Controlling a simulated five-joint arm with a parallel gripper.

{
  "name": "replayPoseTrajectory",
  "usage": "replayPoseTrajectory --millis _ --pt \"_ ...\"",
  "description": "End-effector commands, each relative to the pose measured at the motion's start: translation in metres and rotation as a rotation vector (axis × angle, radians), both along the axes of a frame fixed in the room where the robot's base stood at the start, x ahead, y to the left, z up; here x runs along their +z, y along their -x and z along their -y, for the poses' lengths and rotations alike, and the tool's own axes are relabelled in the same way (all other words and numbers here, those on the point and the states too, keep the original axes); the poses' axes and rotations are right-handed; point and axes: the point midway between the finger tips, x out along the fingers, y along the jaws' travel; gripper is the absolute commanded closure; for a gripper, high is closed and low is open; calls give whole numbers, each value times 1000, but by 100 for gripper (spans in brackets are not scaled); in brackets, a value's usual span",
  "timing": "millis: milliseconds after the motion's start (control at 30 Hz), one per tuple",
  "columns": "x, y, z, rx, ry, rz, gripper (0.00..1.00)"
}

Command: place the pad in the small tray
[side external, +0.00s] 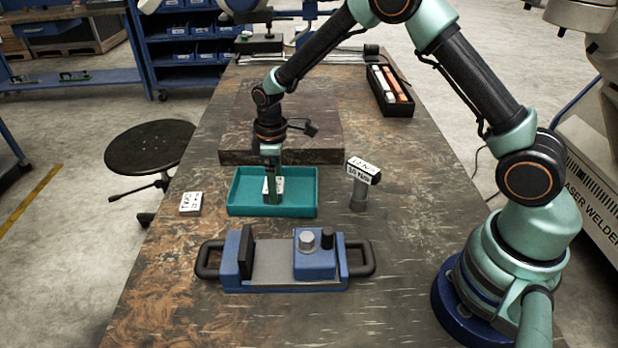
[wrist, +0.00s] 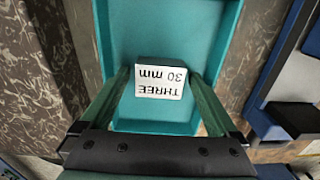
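The pad (wrist: 160,80) is a small block with a white label reading "THREE 30 mm", upside down in the wrist view. In the side view the pad (side external: 279,184) is partly hidden by a finger. It is inside the teal small tray (side external: 305,204), which also shows in the wrist view (wrist: 122,35). My gripper (side external: 271,190) points down into the tray. In the wrist view my gripper (wrist: 161,78) has one finger on each side of the pad, very close to it. I cannot tell whether the fingers touch it or whether the pad rests on the tray floor.
Another labelled block (side external: 190,202) lies left of the tray. A grey post with a labelled block (side external: 362,172) stands to the right. A blue fixture with black handles (side external: 285,262) is in front. A dark slab (side external: 235,145) lies behind, and a black box (side external: 390,92) farther back.

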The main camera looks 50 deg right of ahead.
Motion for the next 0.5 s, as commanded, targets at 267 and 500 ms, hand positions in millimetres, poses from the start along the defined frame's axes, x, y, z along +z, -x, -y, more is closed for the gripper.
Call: replayPoseTrajectory --millis 267,500 --pt "2 0 0 0 0 0 0" --pt "33 -1 0 0 0 5 0"
